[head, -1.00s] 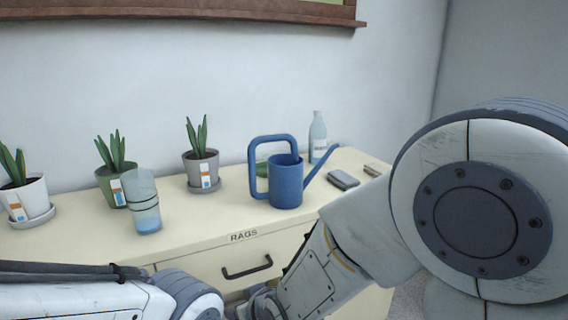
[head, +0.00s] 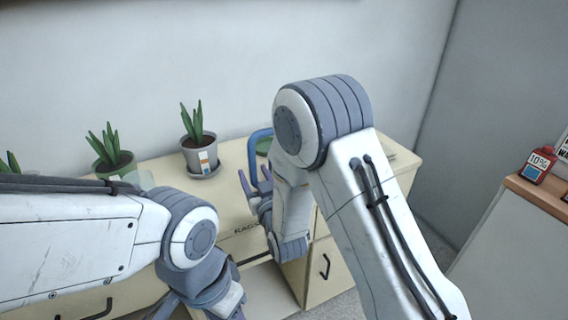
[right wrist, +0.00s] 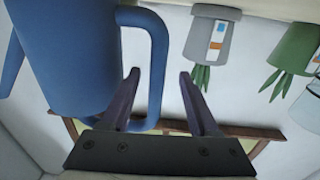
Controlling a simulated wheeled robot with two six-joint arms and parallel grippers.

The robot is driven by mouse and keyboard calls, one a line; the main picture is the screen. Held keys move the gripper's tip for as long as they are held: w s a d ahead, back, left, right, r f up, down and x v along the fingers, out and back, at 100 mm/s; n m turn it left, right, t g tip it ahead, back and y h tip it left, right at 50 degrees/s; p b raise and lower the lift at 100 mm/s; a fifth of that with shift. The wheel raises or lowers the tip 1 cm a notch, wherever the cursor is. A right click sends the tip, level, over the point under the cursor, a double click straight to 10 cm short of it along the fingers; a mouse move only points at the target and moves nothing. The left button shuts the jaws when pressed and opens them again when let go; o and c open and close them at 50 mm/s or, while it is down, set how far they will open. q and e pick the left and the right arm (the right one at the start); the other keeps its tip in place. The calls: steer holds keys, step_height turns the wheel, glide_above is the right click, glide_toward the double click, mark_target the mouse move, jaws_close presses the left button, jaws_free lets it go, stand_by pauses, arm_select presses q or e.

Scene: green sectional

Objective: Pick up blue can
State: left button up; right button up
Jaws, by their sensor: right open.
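The blue can is a watering can with a looped handle. In the head view only part of its handle (head: 259,146) shows; my right arm hides the rest. In the right wrist view the can (right wrist: 75,60) fills the upper left, its handle upright between the two fingers in the picture. My right gripper (head: 254,180) is open at the handle, and it also shows in the right wrist view (right wrist: 159,77). I cannot tell whether the fingers touch the handle. My left gripper is partly cut off at the bottom of the head view, below my left arm.
The can stands on a cream cabinet (head: 228,190). A grey potted plant (head: 198,155) and a green potted plant (head: 112,163) stand to its left. A clear tumbler (head: 141,179) is mostly behind my left arm. A red bottle (head: 538,166) sits on a surface at far right.

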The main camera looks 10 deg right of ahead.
steer(key=p+x, duration=0.1)
steer(key=x, duration=0.4)
steer(key=shift+w+f, duration=0.1)
steer(key=shift+w, duration=0.35)
steer(key=shift+c, duration=0.3)
steer(key=shift+d, duration=0.1)
jaws_close()
